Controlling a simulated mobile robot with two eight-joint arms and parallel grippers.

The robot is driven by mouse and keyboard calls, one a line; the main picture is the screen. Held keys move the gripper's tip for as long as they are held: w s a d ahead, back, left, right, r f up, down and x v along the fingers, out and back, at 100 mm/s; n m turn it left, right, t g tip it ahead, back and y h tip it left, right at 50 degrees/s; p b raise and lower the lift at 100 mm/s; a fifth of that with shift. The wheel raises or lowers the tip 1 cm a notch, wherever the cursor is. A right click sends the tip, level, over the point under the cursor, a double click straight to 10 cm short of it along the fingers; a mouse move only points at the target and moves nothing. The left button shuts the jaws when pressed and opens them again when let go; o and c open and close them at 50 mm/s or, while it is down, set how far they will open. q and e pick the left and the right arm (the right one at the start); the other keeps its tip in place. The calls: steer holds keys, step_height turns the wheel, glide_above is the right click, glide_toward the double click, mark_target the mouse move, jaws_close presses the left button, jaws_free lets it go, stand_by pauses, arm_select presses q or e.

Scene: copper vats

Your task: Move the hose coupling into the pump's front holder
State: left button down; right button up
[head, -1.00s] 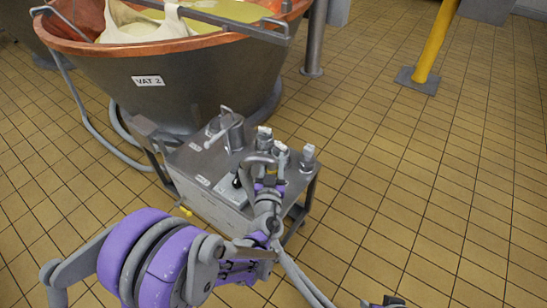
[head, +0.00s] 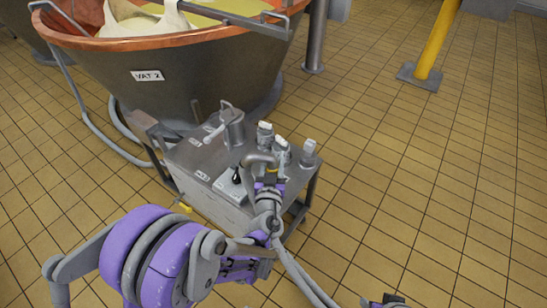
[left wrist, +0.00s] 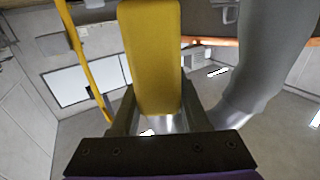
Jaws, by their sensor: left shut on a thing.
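The pump (head: 222,186) is a low grey metal cart in front of Vat 2 in the head view. My left gripper (head: 270,184) is over the pump's right front part, shut on a yellow grip (head: 271,169). A grey bent pipe, which seems to be the hose coupling (head: 262,157), shows just above the grip. In the left wrist view the yellow grip (left wrist: 152,58) stands between my fingers, with a thick grey curved pipe (left wrist: 262,62) to its right. I cannot make out the front holder; my arm covers part of the pump's front. Of my right gripper (head: 385,302), only a small part shows at the bottom edge.
White-topped fittings (head: 308,149) stand on the pump's right side, close behind the gripper. A canister with a handle (head: 232,125) stands at its back. Vat 2 (head: 190,85) is behind the pump. A yellow post (head: 436,42) stands far right. The tiled floor right of the pump is clear.

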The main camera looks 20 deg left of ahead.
arm_select(q)
steer(key=shift+f+b, duration=0.55)
steer(key=shift+f, duration=0.15)
steer(key=shift+f+b, duration=1.3)
steer(key=shift+b, duration=0.05)
steer(key=shift+f, duration=0.55)
stand_by(0.3)
steer(key=shift+c, duration=1.6)
jaws_free()
